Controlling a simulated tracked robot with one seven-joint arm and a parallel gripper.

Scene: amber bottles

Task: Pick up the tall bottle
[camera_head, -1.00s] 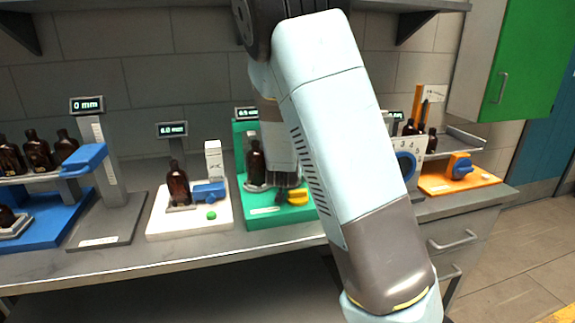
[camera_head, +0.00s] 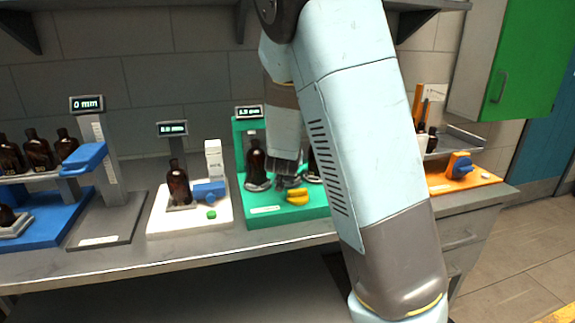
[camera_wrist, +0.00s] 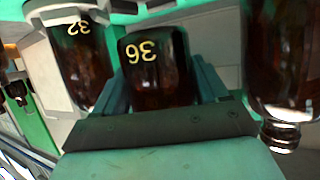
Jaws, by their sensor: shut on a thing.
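On the green stand (camera_head: 287,213), a dark amber bottle (camera_head: 256,162) stands upright on a round grey pad. My gripper (camera_head: 287,184) is just right of it, low over the stand. In the wrist view, an amber bottle with yellow digits like 36 (camera_wrist: 157,72) sits between the fingers of my gripper (camera_wrist: 158,98), which is shut on it. Its lower part is hidden in the jaws. A second numbered bottle (camera_wrist: 80,65) is close on the left, and another amber bottle (camera_wrist: 280,70) on the right. I cannot tell which is the tall one.
A yellow part (camera_head: 297,195) is on the green stand's front. A white stand (camera_head: 190,222) with another bottle (camera_head: 178,184) is to its left. A blue stand (camera_head: 40,220) holds several bottles. An orange stand (camera_head: 470,182) is at right. My arm hides the bench between.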

